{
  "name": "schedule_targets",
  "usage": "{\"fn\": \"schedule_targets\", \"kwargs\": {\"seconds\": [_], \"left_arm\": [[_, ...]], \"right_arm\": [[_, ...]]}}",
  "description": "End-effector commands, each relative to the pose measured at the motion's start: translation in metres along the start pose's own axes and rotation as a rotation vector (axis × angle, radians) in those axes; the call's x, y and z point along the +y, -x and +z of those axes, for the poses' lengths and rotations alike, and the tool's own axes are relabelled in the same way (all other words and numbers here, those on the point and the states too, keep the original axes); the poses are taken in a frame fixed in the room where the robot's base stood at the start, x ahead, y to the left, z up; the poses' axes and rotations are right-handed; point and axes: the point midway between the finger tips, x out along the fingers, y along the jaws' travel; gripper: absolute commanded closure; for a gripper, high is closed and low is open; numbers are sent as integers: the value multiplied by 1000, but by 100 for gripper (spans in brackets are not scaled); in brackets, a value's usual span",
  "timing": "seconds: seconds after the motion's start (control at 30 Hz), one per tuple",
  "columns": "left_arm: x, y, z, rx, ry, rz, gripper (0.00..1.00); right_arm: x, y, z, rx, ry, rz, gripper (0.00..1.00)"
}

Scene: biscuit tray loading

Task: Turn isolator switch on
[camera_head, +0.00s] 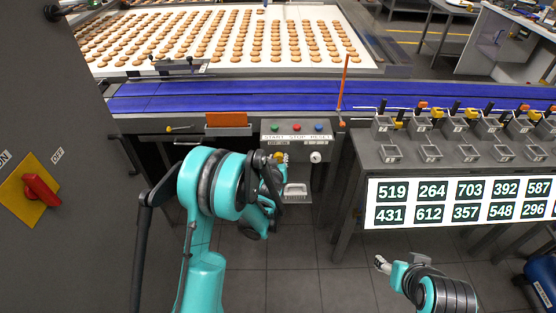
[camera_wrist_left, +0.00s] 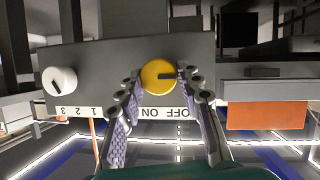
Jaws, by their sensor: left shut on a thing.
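A yellow round knob (camera_wrist_left: 155,77) with ON and OFF labels, upside down in the left wrist view, sits on a grey control box. Its dark mark points right, the side of the OFF label. My left gripper (camera_wrist_left: 164,84) has its fingers on both sides of the knob, shut on it. In the head view my left gripper (camera_head: 272,172) is at the box front and partly covers the knob (camera_head: 279,157). A red handle (camera_head: 40,190) on a yellow plate (camera_head: 17,207), marked ON and OFF, is on the left cabinet. My right gripper (camera_head: 383,265) is low, away from the box; its opening is unclear.
A white knob marked 1, 2, 3 (camera_head: 316,157) is beside the yellow one. Start, stop and reset buttons (camera_head: 297,127) are on top of the box. A blue conveyor (camera_head: 230,94) runs behind. A rack of small bins (camera_head: 437,153) stands right.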

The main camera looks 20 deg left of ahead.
Motion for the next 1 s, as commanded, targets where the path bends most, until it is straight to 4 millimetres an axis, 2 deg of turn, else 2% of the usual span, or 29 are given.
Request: {"fn": "schedule_targets", "kwargs": {"seconds": [0.37, 1.0], "left_arm": [[1, 0, 0, -7, -93, -39, 94], [6, -1, 1, -42, -615, -261, 94]], "right_arm": [[0, 0, 0, 0, 0, 0, 44], [0, 0, 0, 0, 0, 0, 44]]}}
